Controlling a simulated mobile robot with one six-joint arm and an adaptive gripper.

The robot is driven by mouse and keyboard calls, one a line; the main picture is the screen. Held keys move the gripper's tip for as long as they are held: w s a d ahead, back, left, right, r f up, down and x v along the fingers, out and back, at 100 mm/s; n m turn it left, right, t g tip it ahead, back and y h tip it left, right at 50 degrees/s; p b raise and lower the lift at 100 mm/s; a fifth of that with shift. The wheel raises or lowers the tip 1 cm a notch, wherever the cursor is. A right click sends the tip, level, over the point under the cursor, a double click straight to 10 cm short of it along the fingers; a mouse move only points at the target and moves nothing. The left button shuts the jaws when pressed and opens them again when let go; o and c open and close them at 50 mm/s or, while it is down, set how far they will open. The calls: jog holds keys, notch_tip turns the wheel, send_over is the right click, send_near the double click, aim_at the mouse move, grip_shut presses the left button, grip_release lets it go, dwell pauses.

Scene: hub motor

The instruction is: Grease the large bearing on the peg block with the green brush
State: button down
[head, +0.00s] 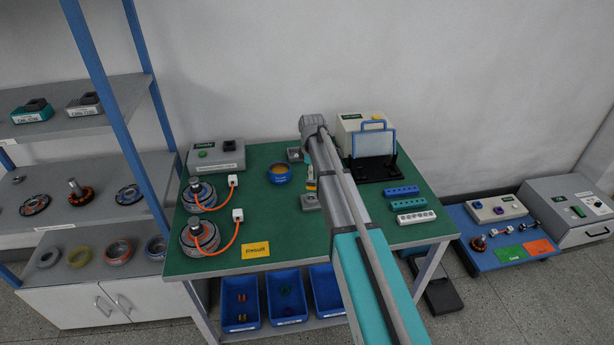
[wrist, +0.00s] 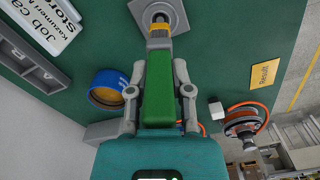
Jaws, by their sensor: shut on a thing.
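My gripper (wrist: 158,93) is shut on the green handle of the brush (wrist: 158,85), which has a yellow band and a metal collar. In the wrist view the brush's far end points at the grey square peg block (wrist: 178,18). A dark round part, apparently the bearing, shows at the block's middle, partly covered by the brush; I cannot tell whether the bristles touch it. The peg block also shows in the head view (head: 311,203), beside my arm, which hides most of the gripper. The blue grease pot (wrist: 106,78) with amber contents stands beside the gripper; it also shows in the head view (head: 279,179).
Two wheel motors (head: 200,237) with orange cables lie on the green table's left, near a yellow Result card (head: 255,250). A second grey block (head: 294,155) stands farther back. A black stand (head: 376,170) and slotted blocks (head: 407,202) are at right.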

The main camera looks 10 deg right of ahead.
aim_at(311, 183)
jog(key=shift+f, duration=0.15)
jog(key=shift+f+b, duration=1.8)
jog(key=shift+b, duration=0.1)
jog(key=shift+f+b, duration=0.55)
jog(key=shift+b, duration=0.05)
dwell(0.4)
jog(key=shift+n, duration=2)
jog(key=m, duration=0.3)
jog(key=shift+m, duration=2.5)
